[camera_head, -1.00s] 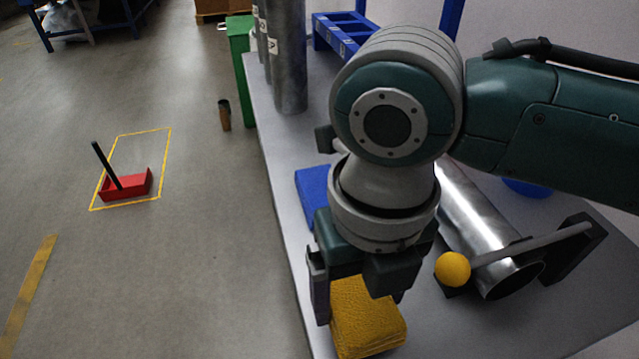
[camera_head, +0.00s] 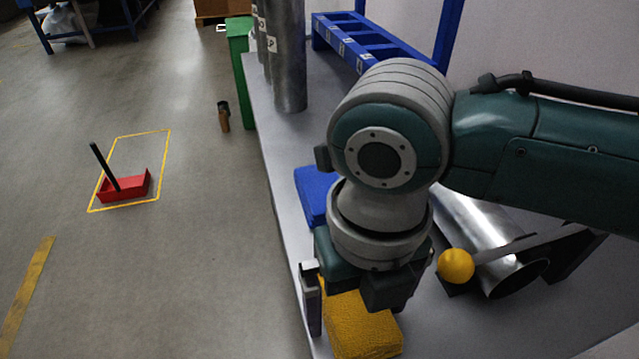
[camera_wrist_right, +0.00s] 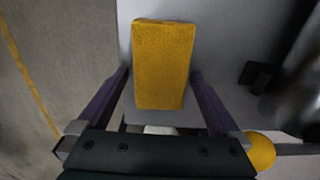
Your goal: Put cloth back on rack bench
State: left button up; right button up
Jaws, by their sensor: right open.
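A folded yellow cloth (camera_head: 365,328) lies on the grey bench top (camera_head: 285,190) near its left edge, partly hidden under my right gripper in the head view. My right gripper (camera_head: 355,312) is open and points down above the cloth. In the right wrist view, the yellow cloth (camera_wrist_right: 164,65) sits between the two spread fingers of the right gripper (camera_wrist_right: 161,74), with a gap on each side. A folded blue cloth (camera_head: 314,194) lies farther back on the bench, partly behind my arm. My left gripper is not in view.
A metal tube (camera_head: 480,235) lies right of the gripper, beside a lever with a yellow ball knob (camera_head: 456,266). Upright metal cylinders (camera_head: 287,60) and a blue rack (camera_head: 365,42) stand at the back of the bench.

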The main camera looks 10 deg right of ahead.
aim_at(357, 309)
notch_tip(357, 309, up, 11)
jog(key=p, duration=0.4)
jog(key=s+a+m+y, duration=0.2)
jog(key=s+a+m, duration=0.15)
jog(key=m, duration=0.25)
jog(key=s+d+m+t+h, duration=0.1)
jog(key=s+d+m, duration=0.3)
jog(key=m, duration=1)
jog(key=s+d+f+m+t, duration=0.1)
jog(key=s+d+m, duration=0.3)
jog(key=d+m, duration=0.5)
jog(key=m+t, duration=0.1)
jog(key=m, duration=0.4)
jog(key=shift+f+m+t+h, duration=0.25)
jog(key=shift+m+t+h, duration=0.05)
jog(key=shift+h, duration=0.1)
